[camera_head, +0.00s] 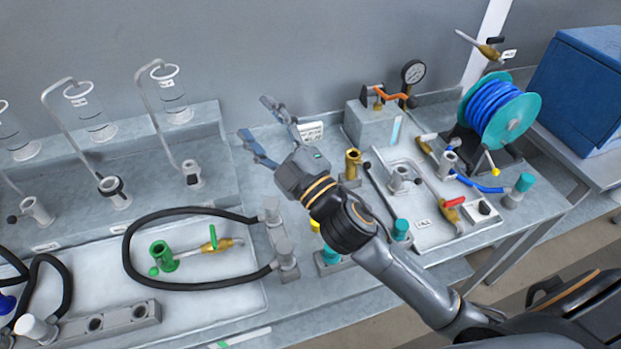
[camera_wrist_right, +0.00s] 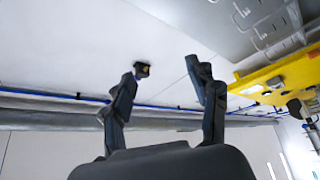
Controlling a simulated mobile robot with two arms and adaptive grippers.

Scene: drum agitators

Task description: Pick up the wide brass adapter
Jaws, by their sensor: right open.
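A brass cylindrical fitting (camera_head: 352,163), which looks like the wide brass adapter, stands upright on the bench, right of my right gripper in the head view. My right gripper (camera_head: 256,119) is raised above the bench with its fingers spread to the upper left, apart from the fitting and empty. The right wrist view shows the same open fingers (camera_wrist_right: 165,82) against a pale ceiling or wall, with no brass part between them. My left gripper is not in view.
A black hose loop (camera_head: 128,250) and a green fitting (camera_head: 161,254) lie left of my right arm. A grey block with a gauge (camera_head: 413,72) stands behind the brass fitting. A tray (camera_head: 440,236) with valves and a blue hose reel (camera_head: 497,108) are to the right.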

